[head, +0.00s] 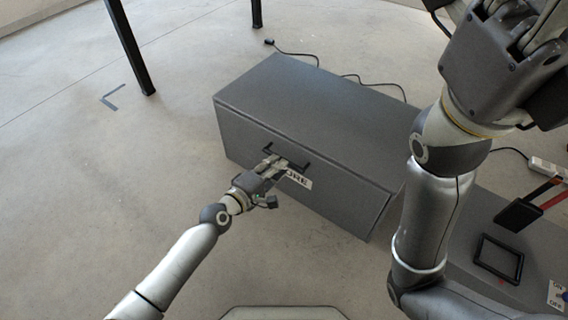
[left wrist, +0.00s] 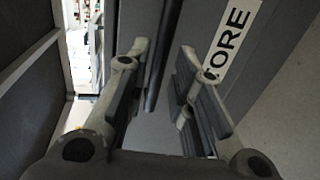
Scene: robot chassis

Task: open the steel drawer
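The steel drawer is a dark grey box-shaped unit (head: 330,195) on the floor in the middle of the head view. Its front carries a black bar handle (head: 299,163) and a white label (head: 298,179) reading "ORE" where visible. The front looks flush with the body; a small gap cannot be ruled out. My left gripper (head: 279,163) is at the handle and hides part of it. In the left wrist view its fingers (left wrist: 160,92) stand apart, with a dark bar (left wrist: 162,50) between them. My right gripper (head: 520,35) is high at the upper right, away from the drawer, fingers partly cut off.
A low grey surface (head: 460,235) at the right bears a black frame (head: 499,258) and a red-and-black object (head: 528,208). Cables (head: 350,78) lie behind the unit. Black legs (head: 131,50) stand at the back left.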

